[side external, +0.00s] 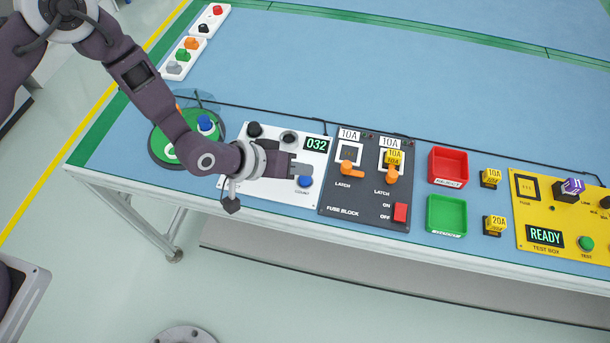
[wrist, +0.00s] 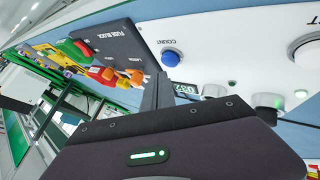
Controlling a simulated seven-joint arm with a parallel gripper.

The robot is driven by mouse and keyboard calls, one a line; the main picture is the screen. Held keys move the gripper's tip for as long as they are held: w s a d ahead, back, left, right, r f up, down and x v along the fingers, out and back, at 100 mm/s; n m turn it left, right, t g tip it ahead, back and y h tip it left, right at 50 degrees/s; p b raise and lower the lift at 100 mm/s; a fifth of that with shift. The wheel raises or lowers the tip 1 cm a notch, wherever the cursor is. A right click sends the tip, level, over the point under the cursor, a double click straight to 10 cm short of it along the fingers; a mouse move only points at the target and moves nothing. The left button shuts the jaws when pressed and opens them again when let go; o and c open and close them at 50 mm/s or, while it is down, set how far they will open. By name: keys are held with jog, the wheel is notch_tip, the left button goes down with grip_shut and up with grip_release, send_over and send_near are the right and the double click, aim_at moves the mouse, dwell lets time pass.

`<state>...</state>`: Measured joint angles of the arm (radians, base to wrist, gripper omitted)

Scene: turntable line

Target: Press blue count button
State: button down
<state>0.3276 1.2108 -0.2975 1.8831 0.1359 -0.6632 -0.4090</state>
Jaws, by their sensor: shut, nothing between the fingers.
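The blue count button (side external: 305,181) sits at the right front of a white panel (side external: 262,195), with the word COUNT beside it. In the wrist view the blue button (wrist: 171,57) shows whole, just beyond my fingertips. The panel's display (side external: 316,144) reads 032. My gripper (side external: 304,170) is shut and empty, its tip just above and behind the button in the side view. I cannot tell whether it touches the button; in the wrist view the fingers (wrist: 158,88) look apart from it.
Dark knobs (side external: 255,130) stand on the panel's back edge. A green turntable (side external: 160,147) with a blue-topped item is at left. The fuse block (side external: 337,203) with orange latches is just right. Red (side external: 448,151) and green (side external: 446,200) trays and a yellow test box (side external: 560,224) lie further right.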

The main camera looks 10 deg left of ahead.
aim_at(301, 180)
jog(key=shift+f, duration=0.4)
jog(key=shift+f, duration=0.45)
dwell(0.6)
jog(key=shift+r, duration=0.9)
jog(key=shift+r, duration=0.1)
jog(key=shift+r, duration=2.35)
